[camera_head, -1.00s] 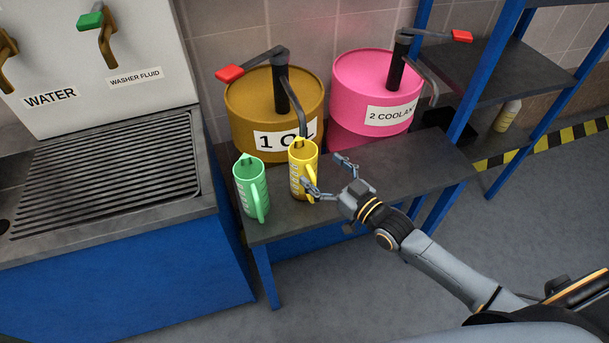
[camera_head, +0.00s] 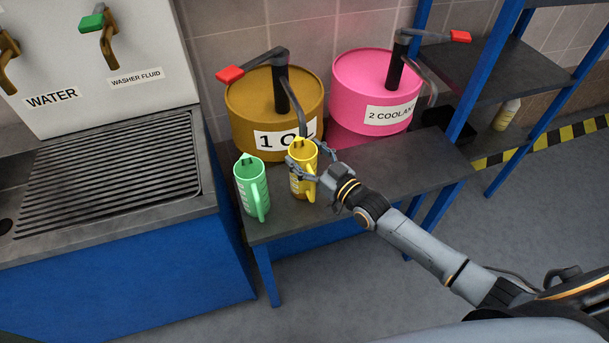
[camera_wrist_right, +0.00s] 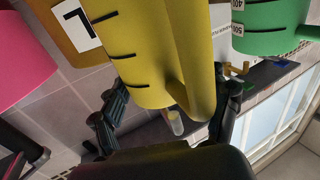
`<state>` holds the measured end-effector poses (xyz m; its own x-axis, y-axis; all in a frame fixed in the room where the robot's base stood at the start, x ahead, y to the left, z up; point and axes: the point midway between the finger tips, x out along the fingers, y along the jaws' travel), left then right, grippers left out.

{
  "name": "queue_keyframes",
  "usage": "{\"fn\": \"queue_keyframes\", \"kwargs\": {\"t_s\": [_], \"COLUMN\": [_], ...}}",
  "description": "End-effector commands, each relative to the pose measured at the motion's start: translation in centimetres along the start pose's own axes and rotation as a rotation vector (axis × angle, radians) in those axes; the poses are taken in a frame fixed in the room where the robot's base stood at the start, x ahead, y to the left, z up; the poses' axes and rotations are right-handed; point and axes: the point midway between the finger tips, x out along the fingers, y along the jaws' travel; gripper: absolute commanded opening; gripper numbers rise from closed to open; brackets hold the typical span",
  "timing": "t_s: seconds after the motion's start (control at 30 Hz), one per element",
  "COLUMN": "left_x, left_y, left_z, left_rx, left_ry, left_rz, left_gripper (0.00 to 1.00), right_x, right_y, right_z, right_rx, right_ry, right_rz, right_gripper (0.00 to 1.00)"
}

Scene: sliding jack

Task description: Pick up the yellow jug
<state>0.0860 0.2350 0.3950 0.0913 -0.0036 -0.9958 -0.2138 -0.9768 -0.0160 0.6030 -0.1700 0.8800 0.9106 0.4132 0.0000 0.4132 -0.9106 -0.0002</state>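The yellow jug (camera_head: 303,176) stands upright on the dark grey bench (camera_head: 400,170), in front of the drum marked 1. My right gripper (camera_head: 311,160) has its fingers spread on either side of the jug, with the jug's handle toward the palm. In the right wrist view the jug (camera_wrist_right: 150,50) fills the space between the two fingers of my right gripper (camera_wrist_right: 170,108). A gap shows beside the fingers, and I see no firm grip. Part of the jug's upper body is hidden behind a finger. My left gripper is not in view.
A green jug (camera_head: 250,187) stands close to the left of the yellow one. A brown drum (camera_head: 245,108) and a pink drum (camera_head: 365,80), each with a red-handled pump, stand behind. A grated sink counter (camera_head: 110,165) is at left. The bench's right part is clear.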

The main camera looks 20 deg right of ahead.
Motion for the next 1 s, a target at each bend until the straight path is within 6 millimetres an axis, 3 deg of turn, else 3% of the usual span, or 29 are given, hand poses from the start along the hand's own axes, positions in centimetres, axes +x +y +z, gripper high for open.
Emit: {"fn": "queue_keyframes", "kwargs": {"t_s": [0.03,0.3,0.67,0.9,1.0], "left_x": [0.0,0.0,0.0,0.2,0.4], "left_y": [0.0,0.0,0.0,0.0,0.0], "left_z": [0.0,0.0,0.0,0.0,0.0], "left_rx": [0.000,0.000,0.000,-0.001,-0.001], "left_ry": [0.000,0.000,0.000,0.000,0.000], "left_rz": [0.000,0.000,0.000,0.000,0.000], "left_gripper": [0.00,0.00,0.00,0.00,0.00], "right_x": [0.0,0.0,0.0,0.0,-2.3], "right_y": [0.0,0.0,0.0,0.0,0.0], "right_z": [0.0,-0.1,-0.7,-3.8,-3.3], "right_rx": [0.000,0.000,0.000,-0.001,-0.001], "right_ry": [0.000,0.002,0.004,0.008,-0.003], "right_rz": [0.000,0.000,0.000,0.000,0.000], "right_gripper": [0.56,0.04,0.04,0.04,0.04]}}
